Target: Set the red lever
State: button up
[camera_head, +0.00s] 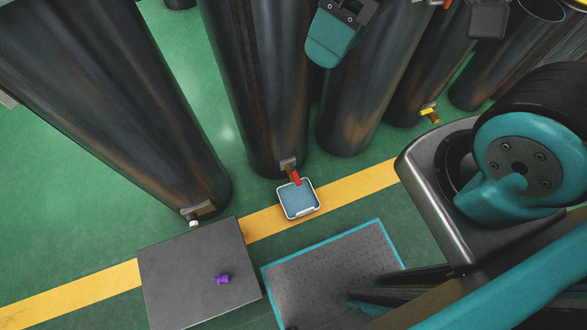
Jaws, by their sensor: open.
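My gripper (406,50) comes in at the top edge, partly cut off. One teal-tipped jaw is on the left, and a dark grey piece on the right appears to be the other. It is open, well above and apart from the red lever. Nothing shows between the jaws.
Other tall dark cylinders stand close by, one with a yellow lever (429,111). A grey slab (180,262) at lower left bears a small purple piece (222,280). A teal-edged grey mat (320,270) lies beside it. A yellow line (360,184) crosses the green floor.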

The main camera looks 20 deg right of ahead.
aim_at(297, 181)
jog(key=k, duration=1.45)
